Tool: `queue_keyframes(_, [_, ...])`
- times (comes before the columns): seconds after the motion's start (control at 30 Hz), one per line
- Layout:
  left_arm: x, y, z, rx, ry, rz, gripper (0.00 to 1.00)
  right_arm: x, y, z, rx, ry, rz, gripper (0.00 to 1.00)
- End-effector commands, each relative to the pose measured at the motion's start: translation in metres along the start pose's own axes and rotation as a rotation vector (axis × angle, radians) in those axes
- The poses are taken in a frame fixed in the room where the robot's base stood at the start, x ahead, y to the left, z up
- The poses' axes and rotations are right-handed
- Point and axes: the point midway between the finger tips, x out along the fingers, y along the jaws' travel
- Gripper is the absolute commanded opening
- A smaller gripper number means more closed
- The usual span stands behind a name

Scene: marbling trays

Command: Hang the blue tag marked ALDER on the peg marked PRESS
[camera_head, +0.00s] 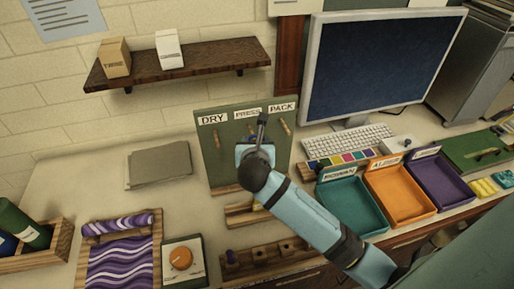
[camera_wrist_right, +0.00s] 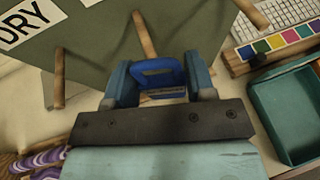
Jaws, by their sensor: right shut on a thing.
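The green pegboard (camera_head: 225,165) stands on the counter with labels DRY, PRESS (camera_head: 248,113) and PACK. My right gripper (camera_head: 256,143) is in front of its middle, mostly hidden by my own wrist. In the right wrist view the right gripper (camera_wrist_right: 162,82) is shut on a blue tag (camera_wrist_right: 158,67), whose marking I cannot read. The middle peg (camera_wrist_right: 145,35) slopes down to just above the tag's upper edge; whether they touch, I cannot tell. The peg under DRY (camera_wrist_right: 58,80) is bare, left of the gripper. My left gripper is not in view.
The monitor (camera_head: 380,65) and keyboard (camera_head: 350,140) stand right of the board. Teal (camera_head: 350,205), orange (camera_head: 402,192) and purple (camera_head: 440,183) trays lie to the right. Wooden racks (camera_head: 262,262) stand below the board. Grey folders (camera_head: 160,165) lie left, with bare counter around them.

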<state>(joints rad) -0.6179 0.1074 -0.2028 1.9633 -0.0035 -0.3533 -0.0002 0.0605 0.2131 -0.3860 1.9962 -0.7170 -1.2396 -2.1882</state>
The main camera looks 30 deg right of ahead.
Motion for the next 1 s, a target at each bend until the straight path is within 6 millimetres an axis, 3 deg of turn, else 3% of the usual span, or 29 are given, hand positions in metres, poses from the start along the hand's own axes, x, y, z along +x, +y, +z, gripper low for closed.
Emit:
queue_keyframes(0.43, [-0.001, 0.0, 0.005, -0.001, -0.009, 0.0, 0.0, 0.022, 0.005, 0.001, -0.002, -0.001, 0.0, 0.28])
queue_keyframes(1.0, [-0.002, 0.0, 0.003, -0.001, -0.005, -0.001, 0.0, 0.025, 0.006, -0.002, 0.0, 0.0, 0.0, 0.28])
